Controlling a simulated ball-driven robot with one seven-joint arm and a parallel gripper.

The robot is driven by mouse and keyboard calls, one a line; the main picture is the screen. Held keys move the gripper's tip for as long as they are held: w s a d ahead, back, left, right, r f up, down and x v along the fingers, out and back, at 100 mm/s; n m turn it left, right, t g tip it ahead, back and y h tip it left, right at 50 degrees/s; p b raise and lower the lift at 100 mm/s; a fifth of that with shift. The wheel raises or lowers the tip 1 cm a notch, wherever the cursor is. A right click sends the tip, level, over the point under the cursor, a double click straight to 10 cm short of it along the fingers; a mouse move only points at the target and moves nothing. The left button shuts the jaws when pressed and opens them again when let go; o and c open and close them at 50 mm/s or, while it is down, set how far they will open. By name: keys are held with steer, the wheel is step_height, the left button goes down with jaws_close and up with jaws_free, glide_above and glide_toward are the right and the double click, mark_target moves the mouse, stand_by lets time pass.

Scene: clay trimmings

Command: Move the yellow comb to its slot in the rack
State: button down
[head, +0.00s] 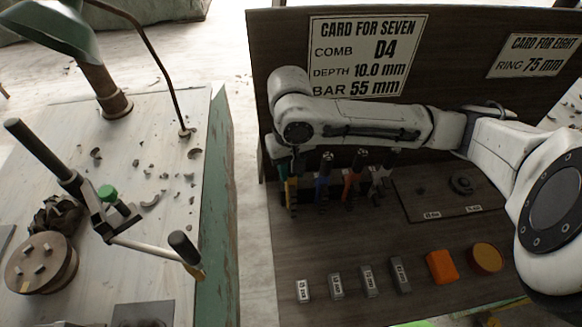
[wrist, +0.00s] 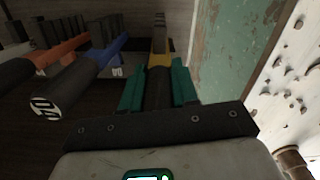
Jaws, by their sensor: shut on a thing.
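The yellow comb (wrist: 159,60) has a dark handle, a yellow collar and a pale toothed end. In the wrist view my gripper (wrist: 157,88) has its two green fingers on either side of the dark handle and is shut on it. In the head view the yellow comb (head: 283,187) shows as a thin strip below my wrist, at the left end of the row of combs. My arm hides most of the gripper there. A labelled edge of the rack (wrist: 117,72) shows beside the blue comb (wrist: 92,68). I cannot tell whether the yellow comb is in its slot.
The orange comb (head: 354,174) and a grey comb (head: 380,185) stand right of the blue one. Several grey bars (head: 335,286), an orange block (head: 441,266) and a round orange piece (head: 487,257) lie in front. A trimmings-strewn table (head: 140,215) stands left, across a gap.

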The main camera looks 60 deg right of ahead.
steer(key=c, duration=0.8)
jaws_free()
step_height(320, 180, up, 11)
steer(key=shift+w+d+f, duration=0.1)
stand_by(0.4)
